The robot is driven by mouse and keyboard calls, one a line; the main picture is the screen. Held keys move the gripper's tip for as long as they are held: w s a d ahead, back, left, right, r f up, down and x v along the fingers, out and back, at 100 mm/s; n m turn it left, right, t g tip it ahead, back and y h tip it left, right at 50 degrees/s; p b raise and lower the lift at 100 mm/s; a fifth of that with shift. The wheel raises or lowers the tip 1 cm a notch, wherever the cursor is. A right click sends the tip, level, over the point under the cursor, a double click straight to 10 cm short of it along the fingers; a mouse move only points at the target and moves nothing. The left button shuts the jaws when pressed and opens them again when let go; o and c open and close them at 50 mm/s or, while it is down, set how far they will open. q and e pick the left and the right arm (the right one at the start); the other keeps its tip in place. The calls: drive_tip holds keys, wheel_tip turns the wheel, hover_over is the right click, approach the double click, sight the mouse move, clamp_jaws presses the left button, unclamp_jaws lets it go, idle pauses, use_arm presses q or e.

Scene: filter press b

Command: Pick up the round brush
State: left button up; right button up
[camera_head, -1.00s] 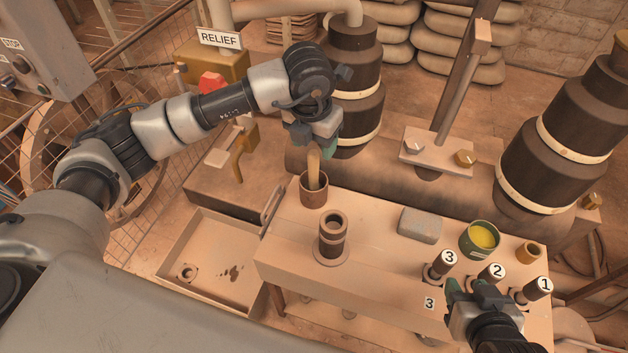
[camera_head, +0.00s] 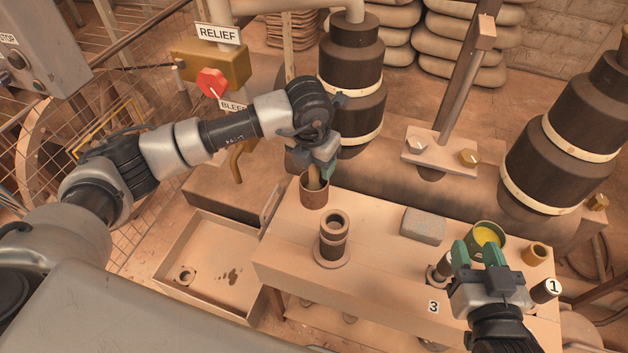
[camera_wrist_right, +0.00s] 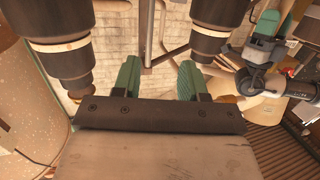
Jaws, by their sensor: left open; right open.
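A brush handle (camera_head: 314,182) of light wood stands in a brown cup (camera_head: 313,195) at the back left corner of the bench; its bristle end is hidden in the cup. My left gripper (camera_head: 321,172) is open, low over the cup and around or right beside the handle; I cannot tell which. My right gripper (camera_head: 478,250) is open and empty above the front right of the bench, covering part of the numbered plugs; its green fingers (camera_wrist_right: 160,80) show apart in the right wrist view.
On the bench (camera_head: 385,240) stand a dark flanged cylinder (camera_head: 334,240), a grey block (camera_head: 423,226), a yellow-filled tin (camera_head: 487,237) and a small brown ring (camera_head: 537,253). A tray (camera_head: 215,265) lies to the left. Large dark cylinders (camera_head: 350,85) rise behind.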

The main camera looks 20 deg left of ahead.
use_arm(q)
drive_tip(key=shift+c, duration=0.5)
drive_tip(key=c, duration=0.9)
drive_tip(key=shift+r, duration=0.15)
